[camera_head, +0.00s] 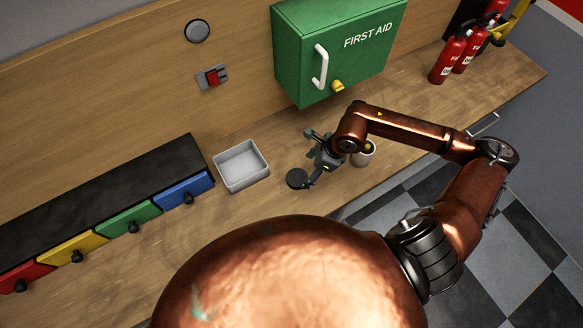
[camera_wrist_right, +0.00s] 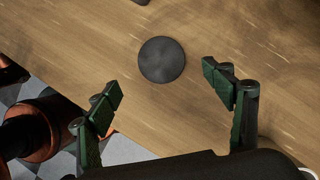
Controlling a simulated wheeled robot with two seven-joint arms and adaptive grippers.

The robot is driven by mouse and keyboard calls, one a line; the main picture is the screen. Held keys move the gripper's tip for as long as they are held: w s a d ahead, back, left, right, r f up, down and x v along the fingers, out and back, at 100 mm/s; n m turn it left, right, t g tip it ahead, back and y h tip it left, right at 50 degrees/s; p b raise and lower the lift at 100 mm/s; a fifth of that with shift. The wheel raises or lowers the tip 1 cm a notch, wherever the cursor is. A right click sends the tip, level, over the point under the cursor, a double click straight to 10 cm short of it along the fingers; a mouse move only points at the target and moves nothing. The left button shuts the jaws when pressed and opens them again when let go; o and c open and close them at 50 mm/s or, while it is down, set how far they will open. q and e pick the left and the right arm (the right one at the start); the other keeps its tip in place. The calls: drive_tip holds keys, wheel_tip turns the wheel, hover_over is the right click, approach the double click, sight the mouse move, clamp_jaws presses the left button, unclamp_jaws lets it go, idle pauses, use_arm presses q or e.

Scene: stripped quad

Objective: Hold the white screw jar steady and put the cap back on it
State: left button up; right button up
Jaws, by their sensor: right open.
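A dark round disc that looks like the cap (camera_head: 297,178) lies on the wooden bench. In the right wrist view the cap (camera_wrist_right: 162,59) lies flat, ahead of my fingertips and apart from them. My right gripper (camera_head: 311,159) is over the bench beside it, open and empty; its two green-padded fingers are spread in the wrist view (camera_wrist_right: 163,88). A small white round container, seemingly the jar (camera_head: 369,158), stands just right of the gripper, partly hidden by my arm, with something yellowish at its top. My left gripper is not in view.
A light metal tray (camera_head: 241,181) stands left of the cap. Coloured drawers (camera_head: 129,219) line the left of the bench (camera_head: 405,145). A green first aid cabinet (camera_head: 335,62) is behind, and red extinguishers (camera_head: 447,61) stand at the right.

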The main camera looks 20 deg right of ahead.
sight(298, 177)
drive_tip(key=shift+a, duration=0.25)
drive_tip(key=shift+w+a+f, duration=0.1)
drive_tip(key=shift+a+f, duration=0.1)
drive_tip(key=shift+f, duration=0.1)
drive_tip(key=shift+w+a+f, duration=0.1)
drive_tip(key=shift+w+f, duration=0.05)
drive_tip(key=shift+f, duration=0.35)
drive_tip(key=shift+a+f, duration=0.1)
drive_tip(key=shift+f, duration=0.2)
drive_tip(key=shift+d+p+x, duration=0.15)
drive_tip(key=shift+p+x, duration=0.2)
drive_tip(key=shift+x, duration=1)
drive_tip(key=shift+d+p+x, duration=0.15)
drive_tip(key=shift+p+x, duration=0.15)
drive_tip(key=shift+x, duration=1)
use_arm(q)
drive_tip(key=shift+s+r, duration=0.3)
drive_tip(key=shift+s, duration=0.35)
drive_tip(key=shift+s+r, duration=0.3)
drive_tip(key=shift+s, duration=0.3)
use_arm(e)
drive_tip(key=shift+f, duration=0.1)
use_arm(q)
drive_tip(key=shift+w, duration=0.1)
use_arm(e)
drive_tip(key=shift+c, duration=0.7)
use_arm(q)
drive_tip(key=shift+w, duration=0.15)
use_arm(e)
drive_tip(key=c, duration=0.7)
